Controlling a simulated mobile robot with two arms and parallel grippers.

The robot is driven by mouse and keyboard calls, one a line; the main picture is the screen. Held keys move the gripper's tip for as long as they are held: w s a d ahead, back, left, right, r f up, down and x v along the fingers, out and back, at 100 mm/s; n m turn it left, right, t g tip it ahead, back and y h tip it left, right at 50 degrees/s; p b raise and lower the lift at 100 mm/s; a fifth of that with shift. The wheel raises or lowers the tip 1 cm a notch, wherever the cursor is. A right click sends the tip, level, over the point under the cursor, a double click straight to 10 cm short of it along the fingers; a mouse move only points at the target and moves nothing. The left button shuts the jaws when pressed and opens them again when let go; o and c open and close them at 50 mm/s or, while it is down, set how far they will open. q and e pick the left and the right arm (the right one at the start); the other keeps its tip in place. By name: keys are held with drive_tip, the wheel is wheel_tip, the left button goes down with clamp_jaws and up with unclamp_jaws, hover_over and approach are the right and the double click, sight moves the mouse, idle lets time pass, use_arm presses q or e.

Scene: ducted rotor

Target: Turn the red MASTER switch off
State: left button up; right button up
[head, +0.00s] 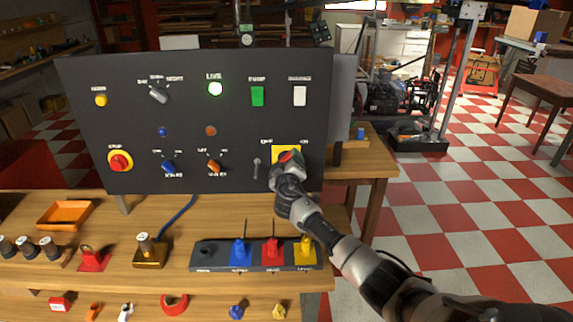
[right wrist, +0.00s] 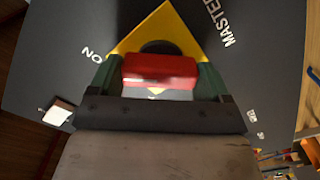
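The red MASTER switch (head: 288,156) sits on a yellow plate (head: 277,151) at the lower right of the dark control panel. My right gripper (head: 287,163) is at the switch and covers much of it in the head view. In the right wrist view the red handle (right wrist: 160,70) lies between the two green-sided fingers (right wrist: 160,82), which appear to touch its ends. The yellow plate (right wrist: 158,32) shows behind it, with an ON label to the left and MASTER to the right. The handle's exact setting is hard to tell. My left gripper is out of view.
A grey toggle (head: 256,168) is close left of the switch. A rack (head: 220,254) with coloured pieces stands below.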

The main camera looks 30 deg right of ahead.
drive_tip(key=c, duration=0.3)
drive_tip(key=shift+n, duration=0.3)
drive_tip(key=shift+n+p, duration=1.55)
drive_tip(key=shift+n, duration=7.15)
drive_tip(key=shift+f, duration=0.1)
drive_tip(key=o, duration=0.8)
drive_tip(key=shift+o, duration=0.2)
